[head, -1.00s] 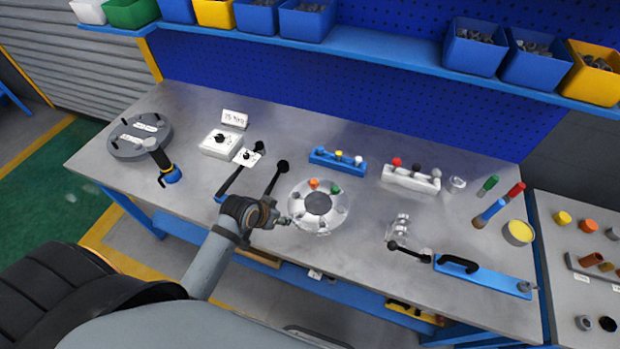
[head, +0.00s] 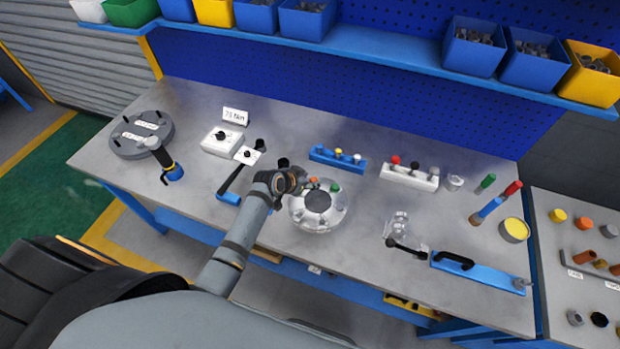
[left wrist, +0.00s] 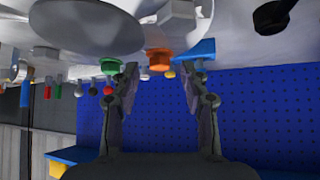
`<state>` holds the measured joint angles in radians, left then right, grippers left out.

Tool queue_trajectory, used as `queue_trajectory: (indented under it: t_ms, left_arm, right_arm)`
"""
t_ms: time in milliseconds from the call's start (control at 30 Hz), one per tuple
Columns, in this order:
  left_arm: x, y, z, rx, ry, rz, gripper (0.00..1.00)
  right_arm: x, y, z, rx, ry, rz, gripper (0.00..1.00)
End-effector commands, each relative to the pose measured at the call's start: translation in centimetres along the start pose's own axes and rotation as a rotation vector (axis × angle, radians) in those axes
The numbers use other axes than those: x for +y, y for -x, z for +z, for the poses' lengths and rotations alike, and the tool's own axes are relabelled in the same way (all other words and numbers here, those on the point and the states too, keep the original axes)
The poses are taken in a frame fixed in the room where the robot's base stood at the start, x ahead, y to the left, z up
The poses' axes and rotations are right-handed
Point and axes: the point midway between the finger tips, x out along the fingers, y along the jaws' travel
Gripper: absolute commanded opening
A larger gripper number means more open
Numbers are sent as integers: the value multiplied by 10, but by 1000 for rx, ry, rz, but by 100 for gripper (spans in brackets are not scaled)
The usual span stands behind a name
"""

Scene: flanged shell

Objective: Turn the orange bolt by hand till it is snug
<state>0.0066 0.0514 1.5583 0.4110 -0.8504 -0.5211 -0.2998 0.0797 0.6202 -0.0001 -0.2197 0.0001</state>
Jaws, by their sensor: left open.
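The round silver flanged shell (head: 320,222) stands on the bench with a dark grey centre. The orange bolt (head: 313,182) is at its far rim, partly hidden by my gripper in the head view. In the left wrist view the orange bolt (left wrist: 159,58) shows between and just beyond my fingertips, apart from them. My left gripper (left wrist: 166,72) is open and empty; in the head view the left gripper (head: 304,183) is just left of the bolt. A green bolt (head: 334,188) sits to its right on the rim. My right gripper is not in view.
Behind the shell stand a blue rack (head: 338,159) and a white rack (head: 409,177) with coloured knobs. A black-handled tool (head: 232,184) lies to the left. A clear fitting (head: 397,227) and a blue bar (head: 478,271) are to the right. Bare bench lies between them.

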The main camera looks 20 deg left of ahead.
Motion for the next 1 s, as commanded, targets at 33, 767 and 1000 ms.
queue_trajectory:
  t_ms: [33,767,1000]
  left_arm:
    - [0,-3,-1,0,1,0,45]
    - [0,-7,0,0,0,0,0]
    - [-1,-8,1,0,-17,16,0]
  right_arm:
    - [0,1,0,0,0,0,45]
    - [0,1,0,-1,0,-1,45]
    - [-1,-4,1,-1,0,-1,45]
